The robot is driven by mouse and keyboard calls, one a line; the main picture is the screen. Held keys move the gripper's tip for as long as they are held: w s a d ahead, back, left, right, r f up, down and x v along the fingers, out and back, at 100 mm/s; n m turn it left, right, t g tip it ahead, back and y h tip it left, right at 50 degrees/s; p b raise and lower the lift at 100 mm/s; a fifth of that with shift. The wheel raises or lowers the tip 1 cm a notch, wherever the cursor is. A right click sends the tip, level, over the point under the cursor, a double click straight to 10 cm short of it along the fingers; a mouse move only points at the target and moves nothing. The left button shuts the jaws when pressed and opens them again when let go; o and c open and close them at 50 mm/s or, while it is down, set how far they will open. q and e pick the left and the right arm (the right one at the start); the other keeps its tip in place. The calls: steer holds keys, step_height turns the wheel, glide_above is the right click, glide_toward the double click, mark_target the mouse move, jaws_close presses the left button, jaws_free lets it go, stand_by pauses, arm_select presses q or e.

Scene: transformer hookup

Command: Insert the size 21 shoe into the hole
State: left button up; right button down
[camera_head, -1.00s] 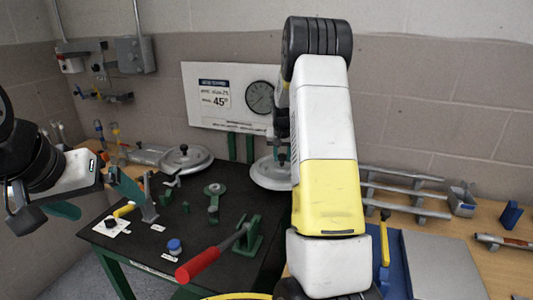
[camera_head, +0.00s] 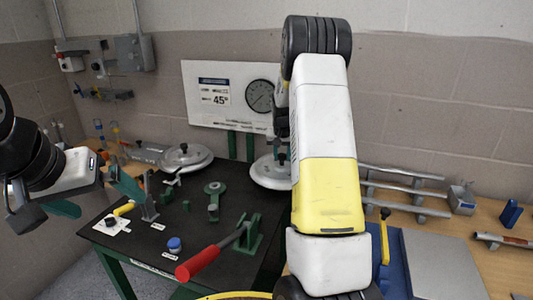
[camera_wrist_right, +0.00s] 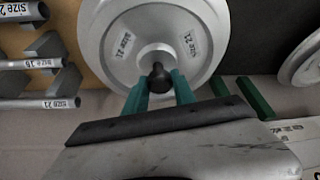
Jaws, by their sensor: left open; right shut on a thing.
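In the head view the shoe (camera_head: 268,174) is at the black table's right side, partly hidden behind my right arm. I cannot tell whether it touches the table. My left gripper (camera_head: 112,203) is open and empty at the left, by the table's left edge. I cannot make out the hole clearly.
Another silver disc (camera_head: 186,158) is at the table's back left. A red-handled lever (camera_head: 205,262) reaches over the front of the black table (camera_head: 170,208). Green fittings (camera_head: 214,190) and a blue-capped item (camera_head: 174,245) stand on it. Tubes (camera_head: 408,190) lie on the wooden bench at right.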

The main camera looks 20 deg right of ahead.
steer(key=shift+f, duration=1.35)
steer(key=c, duration=0.9)
jaws_free()
steer(key=shift+c, duration=0.2)
steer(key=shift+r, duration=2.5)
steer(key=v, duration=0.7)
steer(key=shift+s+r, duration=0.2)
steer(key=shift+r, duration=0.15)
